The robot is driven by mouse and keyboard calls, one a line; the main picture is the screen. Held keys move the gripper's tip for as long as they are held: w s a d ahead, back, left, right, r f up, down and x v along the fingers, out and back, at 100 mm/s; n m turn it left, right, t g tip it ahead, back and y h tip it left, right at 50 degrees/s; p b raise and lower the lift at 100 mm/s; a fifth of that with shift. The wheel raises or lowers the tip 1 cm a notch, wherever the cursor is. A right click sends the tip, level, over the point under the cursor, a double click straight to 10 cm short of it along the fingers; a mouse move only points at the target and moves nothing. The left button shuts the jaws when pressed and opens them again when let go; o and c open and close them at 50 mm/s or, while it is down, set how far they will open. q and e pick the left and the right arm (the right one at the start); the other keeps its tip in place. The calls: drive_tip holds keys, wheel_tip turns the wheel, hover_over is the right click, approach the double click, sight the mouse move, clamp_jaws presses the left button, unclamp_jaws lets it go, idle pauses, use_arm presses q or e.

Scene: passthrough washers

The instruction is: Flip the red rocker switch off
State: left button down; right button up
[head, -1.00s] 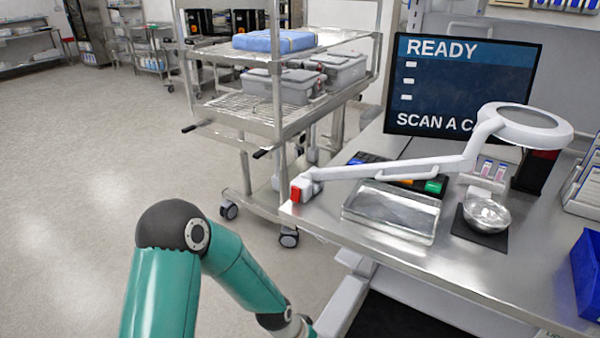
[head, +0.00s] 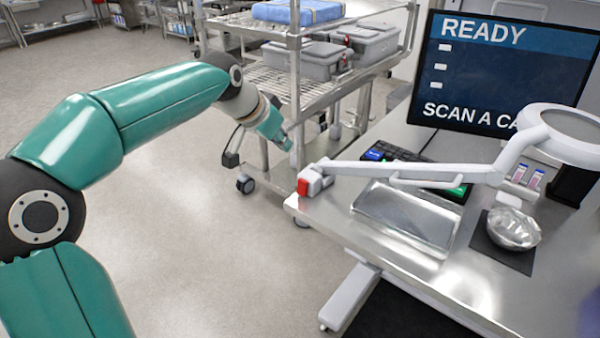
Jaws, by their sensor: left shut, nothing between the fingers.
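The red rocker switch (head: 303,187) sits on the white end block (head: 319,174) of the lamp arm, at the near left corner of the steel table. Whether it is rocked on or off is too small to tell. My left arm reaches across from the left. My left gripper (head: 291,148) is small in the picture, just above and slightly left of the switch, apart from it in the picture; it is shut and empty. My right gripper is not in view.
A wire cart (head: 285,85) stands behind my left gripper.

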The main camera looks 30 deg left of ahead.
use_arm(q)
drive_tip(key=p, duration=0.1)
hover_over(304, 179)
drive_tip(key=s, duration=0.2)
wheel_tip(304, 179, down, 8)
wheel_tip(304, 179, down, 2)
drive_tip(key=shift+w+a+f, duration=0.15)
drive_tip(key=shift+f, duration=0.95)
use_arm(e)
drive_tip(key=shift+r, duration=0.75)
